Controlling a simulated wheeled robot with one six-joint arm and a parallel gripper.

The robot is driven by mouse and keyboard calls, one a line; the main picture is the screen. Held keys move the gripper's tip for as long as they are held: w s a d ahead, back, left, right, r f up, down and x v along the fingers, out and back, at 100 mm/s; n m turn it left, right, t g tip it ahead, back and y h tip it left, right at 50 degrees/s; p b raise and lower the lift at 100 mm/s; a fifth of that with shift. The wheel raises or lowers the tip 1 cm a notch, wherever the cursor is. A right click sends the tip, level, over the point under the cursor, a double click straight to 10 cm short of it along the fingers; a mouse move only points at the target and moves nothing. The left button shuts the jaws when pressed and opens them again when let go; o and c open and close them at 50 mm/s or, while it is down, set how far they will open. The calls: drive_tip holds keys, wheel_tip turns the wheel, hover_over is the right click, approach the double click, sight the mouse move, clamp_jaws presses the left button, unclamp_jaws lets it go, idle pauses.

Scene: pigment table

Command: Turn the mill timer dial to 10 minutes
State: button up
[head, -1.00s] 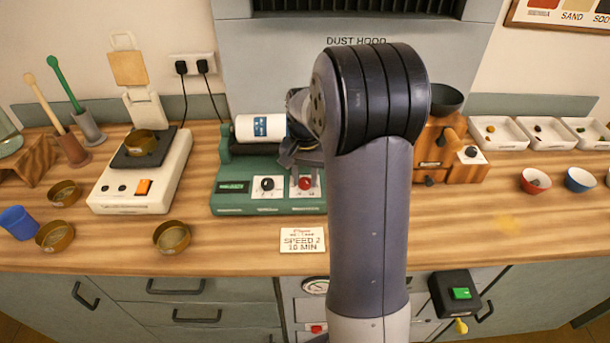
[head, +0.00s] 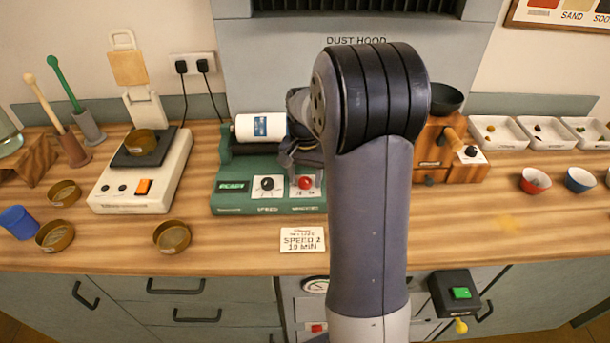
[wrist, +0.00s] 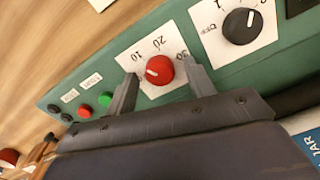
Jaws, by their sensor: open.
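The mill timer dial is a red knob (wrist: 160,70) on a white plate marked 10, 20 and 30. Its white pointer mark faces left in the wrist view, roughly toward the 10 side; the exact setting is hard to read. My gripper (wrist: 161,66) is open, with one finger on each side of the red knob and visible gaps to it. In the head view the red knob (head: 305,182) sits on the front of the green mill (head: 225,199). My arm hides the mill's right part.
A black speed dial (wrist: 240,26) is beside the timer plate. Red, green and black buttons (wrist: 85,110) lie on the other side. A card (head: 302,240) reading "SPEED 2 10 MIN" lies in front of the mill. A white jar (head: 260,128) lies on top.

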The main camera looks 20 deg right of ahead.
sight(305, 180)
drive_tip(key=shift+r, duration=0.1)
wheel_tip(305, 180, up, 11)
drive_tip(key=shift+f, duration=0.2)
idle(0.5)
wheel_tip(305, 180, down, 11)
drive_tip(key=shift+n, duration=0.3)
drive_tip(key=shift+r, duration=0.15)
idle(0.4)
